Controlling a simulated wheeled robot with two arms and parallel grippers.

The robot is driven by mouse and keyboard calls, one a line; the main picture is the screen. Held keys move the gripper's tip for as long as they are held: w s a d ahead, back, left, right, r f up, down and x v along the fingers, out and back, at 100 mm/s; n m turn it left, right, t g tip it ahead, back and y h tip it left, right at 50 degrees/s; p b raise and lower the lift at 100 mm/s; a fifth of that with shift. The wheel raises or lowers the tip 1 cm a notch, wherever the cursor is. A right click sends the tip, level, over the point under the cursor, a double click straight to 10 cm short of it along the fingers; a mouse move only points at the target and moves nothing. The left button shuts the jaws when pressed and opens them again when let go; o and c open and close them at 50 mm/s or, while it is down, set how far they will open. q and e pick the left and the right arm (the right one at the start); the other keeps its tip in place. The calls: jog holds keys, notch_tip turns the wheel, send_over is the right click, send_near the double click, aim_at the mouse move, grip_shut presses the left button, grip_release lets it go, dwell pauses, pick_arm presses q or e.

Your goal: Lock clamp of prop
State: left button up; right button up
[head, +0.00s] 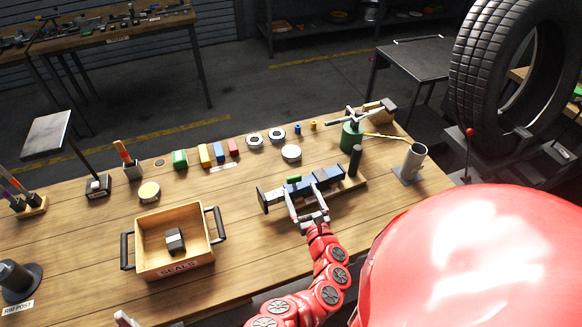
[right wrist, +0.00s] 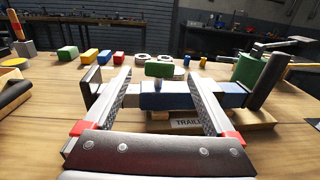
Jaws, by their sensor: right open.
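The prop (head: 328,178) lies on its side on the right half of the wooden bench, a blue bar with a black end plate at its left. It also shows in the right wrist view (right wrist: 165,97). A small green block (right wrist: 159,69), perhaps the clamp's lever, sits on top of it. My right gripper (head: 303,188) is open at the prop's near side. In the right wrist view its fingers (right wrist: 157,82) stand left and right of the green block, with nothing gripped. Only a small pale tip at the bottom edge may be my left gripper (head: 122,318).
A wooden tray (head: 148,257) with a dark block stands at left. A black post (head: 355,161) and a green can-like thing (head: 351,136) stand close to the prop's right end. A grey cylinder (head: 413,162) is farther right. Small coloured blocks line the back.

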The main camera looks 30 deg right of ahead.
aim_at(294, 181)
jog(key=p+x, duration=0.2)
jog(key=x, duration=0.7)
jog(key=shift+w+d, duration=0.1)
jog(key=shift+w, duration=0.3)
